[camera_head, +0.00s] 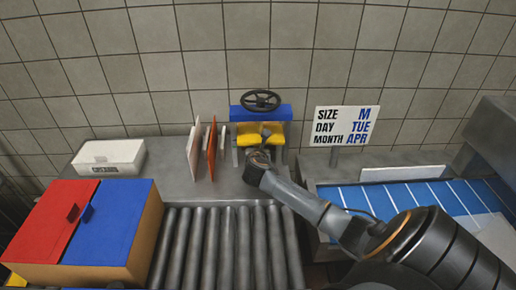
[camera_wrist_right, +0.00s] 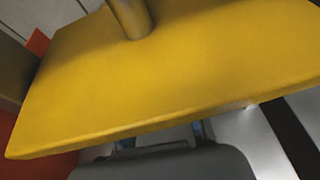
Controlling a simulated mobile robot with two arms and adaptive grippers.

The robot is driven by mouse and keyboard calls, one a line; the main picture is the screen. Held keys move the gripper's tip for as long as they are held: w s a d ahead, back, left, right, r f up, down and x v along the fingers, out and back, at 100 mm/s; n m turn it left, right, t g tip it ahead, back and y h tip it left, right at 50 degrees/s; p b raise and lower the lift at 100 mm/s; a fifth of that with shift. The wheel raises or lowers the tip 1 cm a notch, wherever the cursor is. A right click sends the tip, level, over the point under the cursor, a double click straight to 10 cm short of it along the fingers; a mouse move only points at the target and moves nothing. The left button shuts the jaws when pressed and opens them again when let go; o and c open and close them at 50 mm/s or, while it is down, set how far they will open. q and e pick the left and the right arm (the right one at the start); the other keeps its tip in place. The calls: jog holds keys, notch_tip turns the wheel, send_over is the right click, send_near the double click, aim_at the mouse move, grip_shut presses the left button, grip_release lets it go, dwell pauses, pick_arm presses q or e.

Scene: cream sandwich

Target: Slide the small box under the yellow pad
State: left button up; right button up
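The yellow pad (camera_head: 250,134) hangs below the blue crossbar of a press with a black wheel, at the back middle in the head view. It fills much of the right wrist view (camera_wrist_right: 170,75), with a metal rod rising from its top. My right gripper (camera_head: 258,158) is right in front of the pad and low. In the right wrist view the grey gripper body is at the bottom edge, and its fingers (camera_wrist_right: 162,135) run in under the pad's near edge, their tips hidden. I cannot make out the small box in either view. My left gripper is not in view.
White and orange upright panels (camera_head: 211,150) stand just left of the press. A white labelled bin (camera_head: 108,156) is farther left. A red and blue lidded box (camera_head: 105,225) stands beside the rollers (camera_head: 215,245). A sign (camera_head: 341,126) and a blue-striped surface (camera_head: 415,197) are at right.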

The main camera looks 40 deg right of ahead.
jog(key=shift+d, duration=0.1)
grip_shut()
dwell(0.3)
